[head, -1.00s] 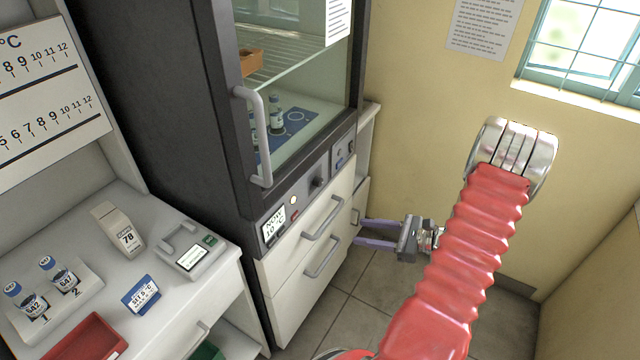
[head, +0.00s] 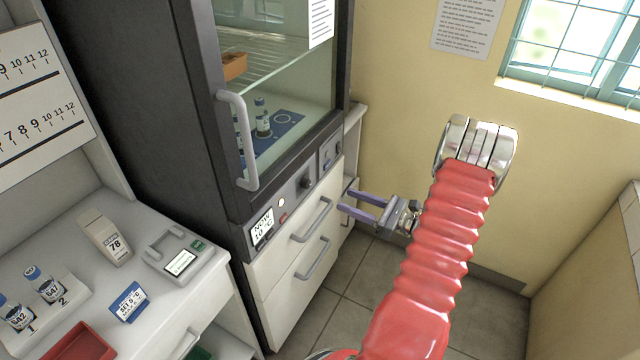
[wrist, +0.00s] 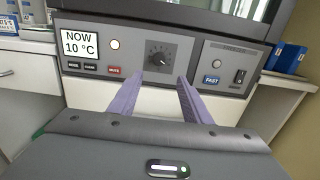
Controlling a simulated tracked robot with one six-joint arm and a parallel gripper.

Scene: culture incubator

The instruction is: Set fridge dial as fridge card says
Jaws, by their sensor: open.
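The fridge dial (head: 306,183) is a dark round knob on the panel below the glass door. In the wrist view the dial (wrist: 158,56) sits just beyond my fingertips, with a scale around it. The display (wrist: 79,43) left of it reads NOW 10 °C. My gripper (head: 346,196) is open and empty. Its two purple fingers point at the panel, apart from the dial; in the wrist view their gap (wrist: 159,80) is roughly below the dial. A blue-edged card (head: 129,302) on the bench reads SET and what looks like 6 °C.
The door handle (head: 238,140) sticks out above the panel, and drawer handles (head: 312,220) stick out below it. A FAST button (wrist: 212,80) and a switch (wrist: 239,76) are right of the dial. Vials (head: 45,285) and a red tray (head: 80,343) are on the bench.

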